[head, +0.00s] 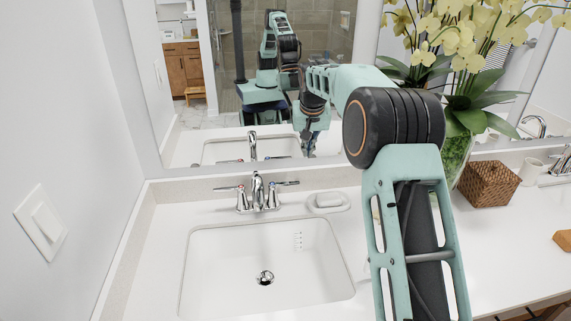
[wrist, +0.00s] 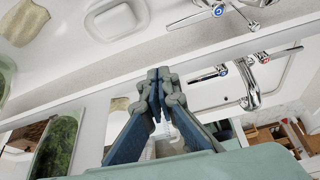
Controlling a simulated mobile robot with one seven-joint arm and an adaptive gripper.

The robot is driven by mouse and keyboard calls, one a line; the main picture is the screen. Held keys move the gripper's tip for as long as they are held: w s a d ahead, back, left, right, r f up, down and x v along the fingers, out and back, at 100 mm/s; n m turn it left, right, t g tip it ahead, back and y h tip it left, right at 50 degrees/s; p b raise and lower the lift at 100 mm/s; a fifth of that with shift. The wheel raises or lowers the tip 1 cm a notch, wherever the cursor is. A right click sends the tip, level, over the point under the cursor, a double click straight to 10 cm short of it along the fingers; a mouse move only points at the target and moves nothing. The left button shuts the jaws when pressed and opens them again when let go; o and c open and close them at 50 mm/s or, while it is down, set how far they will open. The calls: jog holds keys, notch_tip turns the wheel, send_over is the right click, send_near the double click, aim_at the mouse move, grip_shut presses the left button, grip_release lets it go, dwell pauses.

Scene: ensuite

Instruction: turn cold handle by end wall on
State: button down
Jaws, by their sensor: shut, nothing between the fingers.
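The chrome tap (head: 258,190) stands behind the sink nearest the left end wall. Its cold handle (head: 288,184) is the right lever, on the soap-dish side, pointing out to the right. In the wrist view the cold handle (wrist: 217,9) shows a blue dot at the upper edge, with its mirror image lower down. The other lever (head: 228,189) points left. No water shows at the spout. My gripper (head: 309,152) is shut and empty, above the back of the counter near the mirror, apart from the handle. Its fingers (wrist: 156,75) also show in the wrist view.
The sink (head: 225,265) is empty. A soap dish (head: 327,200) sits right of the tap. The mirror (head: 190,125) rises close behind. A plant pot (head: 455,155) and a wicker box (head: 489,184) stand to the right. The end wall (head: 75,130) bounds the left.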

aim_at(294, 183)
jog(key=w+a+f+p, duration=0.2)
jog(key=a+f, duration=0.2)
jog(key=f, duration=0.7)
jog(key=shift+a+n+g, duration=0.25)
jog(key=shift+n+g, duration=0.05)
jog(key=shift+g, duration=0.1)
jog(key=shift+s+d+f+m+b, duration=0.15)
jog(key=shift+s+m+b, duration=0.1)
jog(key=shift+m+b, duration=0.35)
jog(key=shift+s+d+m+h+b, duration=0.1)
jog(key=shift+s+m+h+b, duration=0.4)
jog(key=shift+s+m+b, duration=0.45)
jog(key=s+m, duration=0.1)
jog(key=s+m+b, duration=0.1)
jog(key=m, duration=0.1)
jog(key=s+m+h+b, duration=0.1)
jog(key=m, duration=0.1)
jog(key=shift+a+g, duration=0.25)
jog(key=shift+g, duration=0.05)
jog(key=shift+s, duration=0.15)
